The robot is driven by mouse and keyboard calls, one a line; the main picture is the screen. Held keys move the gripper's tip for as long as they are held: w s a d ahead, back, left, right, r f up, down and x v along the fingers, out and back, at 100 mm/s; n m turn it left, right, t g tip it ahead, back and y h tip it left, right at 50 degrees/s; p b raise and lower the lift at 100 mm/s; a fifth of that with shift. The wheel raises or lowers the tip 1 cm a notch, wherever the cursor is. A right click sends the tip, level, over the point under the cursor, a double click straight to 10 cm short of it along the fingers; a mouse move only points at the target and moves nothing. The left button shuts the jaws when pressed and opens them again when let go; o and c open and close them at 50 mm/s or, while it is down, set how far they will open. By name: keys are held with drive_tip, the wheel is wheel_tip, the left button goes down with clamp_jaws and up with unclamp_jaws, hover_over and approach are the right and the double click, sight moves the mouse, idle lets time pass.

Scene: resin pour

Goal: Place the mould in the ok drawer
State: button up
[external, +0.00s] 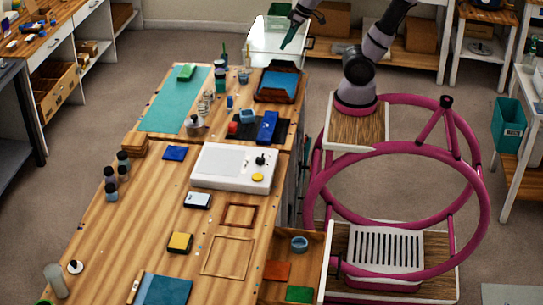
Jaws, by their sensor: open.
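My gripper (290,36) is at the top of the external view, pointing down over a pale see-through box (265,50) at the bench's far end. It is open, and I see nothing held in it. I cannot tell for certain which object is the mould. Small block-like candidates on the bench are a blue block (267,127), a light-blue piece (247,116) and a yellow-topped block (180,243). An open drawer (313,270) juts from the bench's right side at the front. It holds a blue cup, an orange piece and a green piece. No "ok" label is readable.
A white device (234,168) with a yellow button sits mid-bench. A brown tray with a blue inside (278,96), dark bottles (110,184) and a teal mat (170,100) are around it. Wooden frames (228,256) lie near the drawer. Floor (400,85) shows right of the bench.

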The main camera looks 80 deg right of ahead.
drive_tip(key=s+r+t, duration=0.1)
drive_tip(key=r+m, duration=0.1)
drive_tip(key=s+r+m+t, duration=0.1)
drive_tip(key=r, duration=0.1)
drive_tip(key=shift+s+a+t+y, duration=0.2)
drive_tip(key=shift+s+t+y, duration=0.1)
drive_tip(key=shift+y, duration=0.1)
